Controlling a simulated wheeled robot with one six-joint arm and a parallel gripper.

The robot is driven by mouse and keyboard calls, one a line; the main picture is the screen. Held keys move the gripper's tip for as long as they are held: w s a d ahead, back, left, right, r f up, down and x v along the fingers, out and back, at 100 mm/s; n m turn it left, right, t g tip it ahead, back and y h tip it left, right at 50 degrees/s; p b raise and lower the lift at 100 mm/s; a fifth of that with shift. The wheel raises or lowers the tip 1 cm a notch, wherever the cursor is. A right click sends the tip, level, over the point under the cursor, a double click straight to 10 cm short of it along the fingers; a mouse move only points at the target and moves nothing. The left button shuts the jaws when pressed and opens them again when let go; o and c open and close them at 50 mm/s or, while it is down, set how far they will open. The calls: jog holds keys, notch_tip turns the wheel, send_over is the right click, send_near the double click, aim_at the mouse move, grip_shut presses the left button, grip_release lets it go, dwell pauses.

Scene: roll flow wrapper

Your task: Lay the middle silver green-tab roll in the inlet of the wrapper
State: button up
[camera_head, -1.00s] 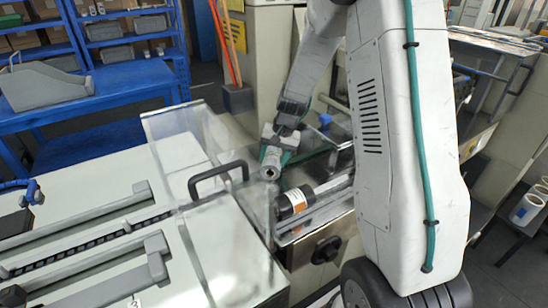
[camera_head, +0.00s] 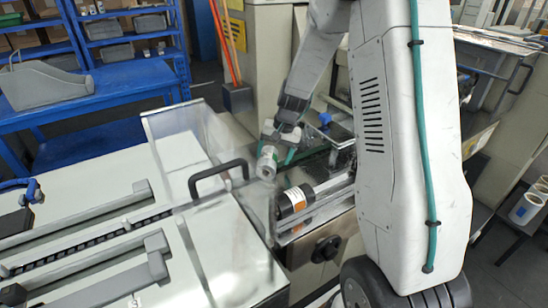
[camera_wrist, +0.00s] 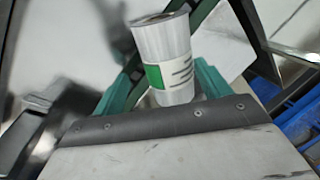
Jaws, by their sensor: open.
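A silver-white roll with a green label (camera_wrist: 168,62) is between the two green fingers of my gripper (camera_wrist: 160,88) in the wrist view. The fingers are apart; I cannot tell whether they touch the roll. In the head view the roll (camera_head: 267,162) shows just below my gripper (camera_head: 280,150), tilted, beside the clear guard of the wrapper. A black roll with an orange-and-white label (camera_head: 295,200) lies in a metal channel (camera_head: 328,201) to the right and below. I cannot tell which part is the inlet. My gripper hides part of the area behind it.
The wrapper's pale top (camera_head: 90,195) fills the left, with grey rails and a black handle (camera_head: 218,178). A clear panel (camera_head: 180,140) stands behind it. A blue bench (camera_head: 85,95) is at the back left. White rolls (camera_head: 527,208) lie at the far right.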

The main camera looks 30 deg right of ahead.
jog(key=v, duration=1.1)
jog(key=s+a+r+n, duration=0.2)
jog(key=s+a+r, duration=0.4)
jog(key=s+a+r+n, duration=0.1)
jog(key=s+a, duration=0.1)
jog(key=s, duration=0.6)
jog(key=s+a+r+n+h, duration=0.1)
jog(key=s+a+r+n, duration=0.1)
jog(key=s, duration=0.7)
jog(key=s+a+r+n+h, duration=0.1)
jog(key=s+a+n, duration=0.1)
jog(key=s, duration=0.6)
jog(key=shift+s+a+r+g, duration=0.3)
jog(key=shift+s+a, duration=0.05)
jog(key=shift+a, duration=0.55)
